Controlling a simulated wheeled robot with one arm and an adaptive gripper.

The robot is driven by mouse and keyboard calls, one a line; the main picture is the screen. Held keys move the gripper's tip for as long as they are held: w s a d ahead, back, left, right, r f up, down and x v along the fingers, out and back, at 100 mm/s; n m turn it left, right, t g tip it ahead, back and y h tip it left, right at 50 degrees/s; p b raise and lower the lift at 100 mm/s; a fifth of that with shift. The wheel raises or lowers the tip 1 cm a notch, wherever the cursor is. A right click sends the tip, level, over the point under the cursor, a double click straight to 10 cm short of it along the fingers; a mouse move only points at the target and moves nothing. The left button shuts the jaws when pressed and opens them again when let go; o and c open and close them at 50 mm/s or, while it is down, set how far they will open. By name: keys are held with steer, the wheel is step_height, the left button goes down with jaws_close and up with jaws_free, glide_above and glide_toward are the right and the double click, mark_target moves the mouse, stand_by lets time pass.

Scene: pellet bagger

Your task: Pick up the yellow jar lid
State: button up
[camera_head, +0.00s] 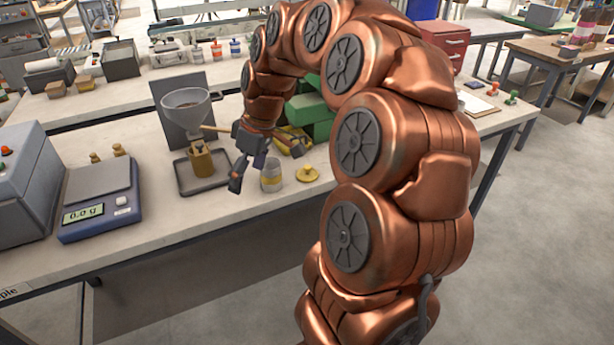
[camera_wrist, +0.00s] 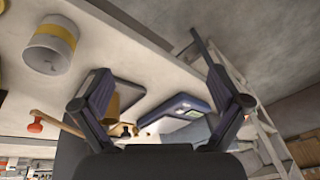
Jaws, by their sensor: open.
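The yellow jar lid (camera_head: 307,173) lies flat on the workbench with its small knob up, in the head view. A pale jar with a yellow band (camera_head: 271,176) stands just left of it; the jar also shows at the upper left of the wrist view (camera_wrist: 50,45). My gripper (camera_head: 266,168) is open and empty, its fingers spread above the bench near the jar, left of the lid. In the wrist view the open fingers (camera_wrist: 145,75) frame the bench edge.
A funnel (camera_head: 186,103) stands over a tray (camera_head: 217,182) holding a brass-coloured block. A blue scale (camera_head: 98,205) sits further left, and green blocks (camera_head: 308,108) are behind my gripper. The bench's front strip right of the lid looks clear.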

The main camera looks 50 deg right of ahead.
steer(key=w+d+f+t+b, duration=0.1)
steer(key=w+d+f, duration=0.1)
steer(key=d, duration=0.5)
steer(key=w+d+f, duration=0.1)
steer(key=d, duration=0.5)
steer(key=t, duration=0.1)
glide_above(308, 166)
steer(key=s+d, duration=0.1)
steer(key=s, duration=0.1)
steer(key=f, duration=0.3)
steer(key=shift+s+d+f+h+b, duration=0.1)
steer(key=shift+s+d+h+b, duration=0.1)
steer(key=shift+h+b, duration=0.2)
steer(key=shift+w+f, duration=0.2)
steer(key=shift+f, duration=0.35)
steer(key=shift+a+p+x, duration=0.15)
steer(key=shift+p+x, duration=0.4)
steer(key=shift+x, duration=1.1)
steer(key=shift+a+p+x, duration=0.15)
steer(key=shift+p+x, duration=0.35)
steer(key=shift+x, duration=1.1)
steer(key=shift+c, duration=0.2)
steer(key=c, duration=0.9)
steer(key=shift+r, duration=0.1)
